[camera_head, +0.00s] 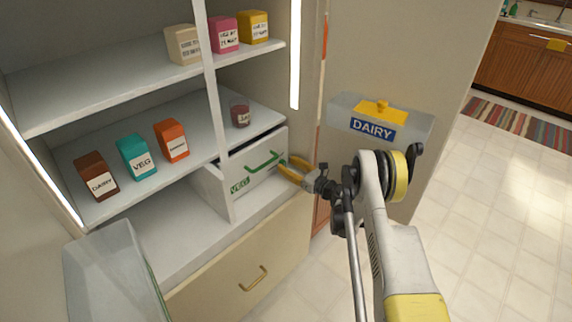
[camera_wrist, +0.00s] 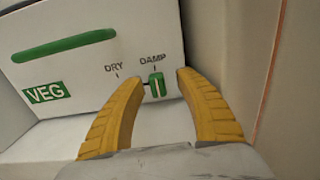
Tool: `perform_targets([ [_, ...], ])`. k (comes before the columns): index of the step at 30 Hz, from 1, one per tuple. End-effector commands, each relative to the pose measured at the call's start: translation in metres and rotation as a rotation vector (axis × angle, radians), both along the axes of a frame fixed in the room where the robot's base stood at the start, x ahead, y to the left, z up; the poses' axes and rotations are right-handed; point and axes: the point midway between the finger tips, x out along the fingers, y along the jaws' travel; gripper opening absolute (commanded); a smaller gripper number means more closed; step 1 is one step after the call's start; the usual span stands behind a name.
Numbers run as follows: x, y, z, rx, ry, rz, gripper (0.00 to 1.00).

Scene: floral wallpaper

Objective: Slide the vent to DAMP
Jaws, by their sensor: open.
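The vent slider (camera_wrist: 157,85) is a small green knob on the front of the white VEG drawer (camera_head: 263,181). In the wrist view it sits under the word DAMP, to the right of the word DRY. My gripper (camera_wrist: 160,75) is open, with one yellow finger on each side of the knob. The left finger is a little apart from the knob; whether the right finger touches it I cannot tell. In the head view my gripper (camera_head: 284,166) is at the right end of the drawer front and hides the knob.
The drawer has a long green handle (camera_wrist: 64,47) and a green VEG label (camera_wrist: 46,93). Shelves above hold several boxes and a small jar (camera_head: 240,113). A DAIRY bin (camera_head: 420,125) is on the door at right. A cabinet wall (camera_wrist: 240,45) stands close right of my gripper.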

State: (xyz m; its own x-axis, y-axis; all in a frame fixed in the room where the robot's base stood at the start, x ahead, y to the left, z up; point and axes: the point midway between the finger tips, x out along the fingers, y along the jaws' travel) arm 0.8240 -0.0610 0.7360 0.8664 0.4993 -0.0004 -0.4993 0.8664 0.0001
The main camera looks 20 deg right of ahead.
Motion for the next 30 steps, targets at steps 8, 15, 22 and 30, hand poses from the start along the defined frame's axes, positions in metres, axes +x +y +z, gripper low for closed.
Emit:
perform_targets([
  [8, -0.042, -0.025, 0.000, 0.000, 0.000, -0.003, 0.41],
  [15, -0.058, -0.034, 0.000, 0.000, 0.000, -0.001, 0.41],
  [22, -0.058, -0.034, 0.000, 0.000, 0.000, -0.001, 0.41],
  [30, -0.058, -0.034, 0.000, 0.000, 0.000, -0.001, 0.41],
])
